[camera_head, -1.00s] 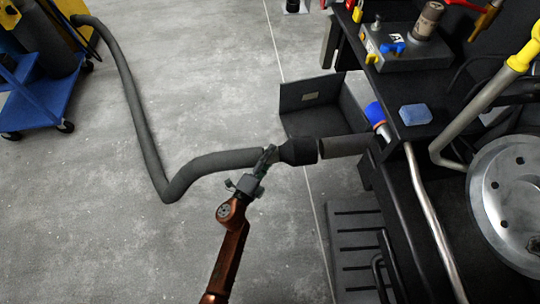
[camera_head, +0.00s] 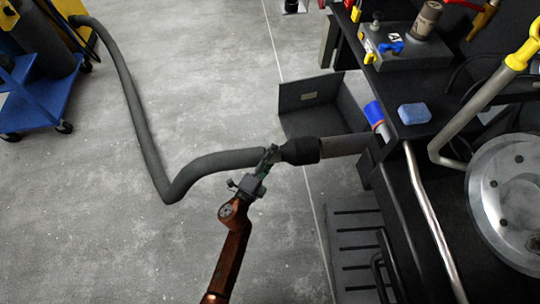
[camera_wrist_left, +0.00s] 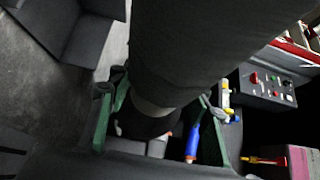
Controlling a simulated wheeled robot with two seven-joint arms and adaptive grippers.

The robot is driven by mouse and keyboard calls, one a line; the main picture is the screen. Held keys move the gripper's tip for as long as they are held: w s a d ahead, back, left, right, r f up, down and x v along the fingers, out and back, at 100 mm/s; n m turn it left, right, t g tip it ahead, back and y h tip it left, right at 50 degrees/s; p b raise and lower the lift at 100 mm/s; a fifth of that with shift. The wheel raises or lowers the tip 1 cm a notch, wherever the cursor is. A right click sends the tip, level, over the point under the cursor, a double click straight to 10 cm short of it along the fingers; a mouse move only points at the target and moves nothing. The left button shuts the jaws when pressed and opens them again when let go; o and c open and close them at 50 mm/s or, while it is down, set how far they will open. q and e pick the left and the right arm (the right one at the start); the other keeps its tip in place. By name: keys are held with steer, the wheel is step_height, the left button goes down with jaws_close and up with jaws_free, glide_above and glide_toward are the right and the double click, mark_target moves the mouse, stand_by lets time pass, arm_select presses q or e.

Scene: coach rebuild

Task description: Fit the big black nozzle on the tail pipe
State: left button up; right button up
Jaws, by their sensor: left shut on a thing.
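The big black nozzle (camera_head: 300,151) is on the end of a long grey hose (camera_head: 145,140). My left gripper (camera_head: 268,159) is shut on the nozzle's narrow rear part, where it meets the hose. The nozzle's wide mouth points right, in line with the dark tail pipe (camera_head: 345,146), and meets the pipe's end with no gap that I can see. How far it goes over the pipe I cannot tell. In the left wrist view, a dark tube fills the middle between the green fingers (camera_wrist_left: 158,120). My right gripper is not in view.
A dark open bin (camera_head: 300,98) stands on the floor behind the pipe. A blue sponge (camera_head: 414,113) and a blue-and-white item (camera_head: 376,116) are on the black structure at right. A blue cart (camera_head: 35,105) is at far left.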

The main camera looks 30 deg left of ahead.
mark_target(284, 154)
arm_select(q)
steer(key=shift+w+d+r, duration=0.15)
steer(key=shift+w+d, duration=0.25)
steer(key=shift+d, duration=0.2)
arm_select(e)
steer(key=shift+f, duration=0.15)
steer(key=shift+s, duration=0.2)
arm_select(q)
steer(key=shift+w+d+b, duration=0.3)
steer(key=shift+w+d, duration=0.15)
steer(key=shift+d, duration=0.15)
steer(key=shift+w+d+b, duration=0.25)
steer(key=shift+w+d, duration=0.15)
steer(key=shift+d, duration=0.2)
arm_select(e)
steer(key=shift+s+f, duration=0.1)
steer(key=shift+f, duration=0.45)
arm_select(q)
steer(key=shift+d, duration=0.1)
steer(key=shift+w+d+b, duration=0.45)
steer(key=shift+w+d, duration=0.35)
steer(key=shift+d, duration=0.3)
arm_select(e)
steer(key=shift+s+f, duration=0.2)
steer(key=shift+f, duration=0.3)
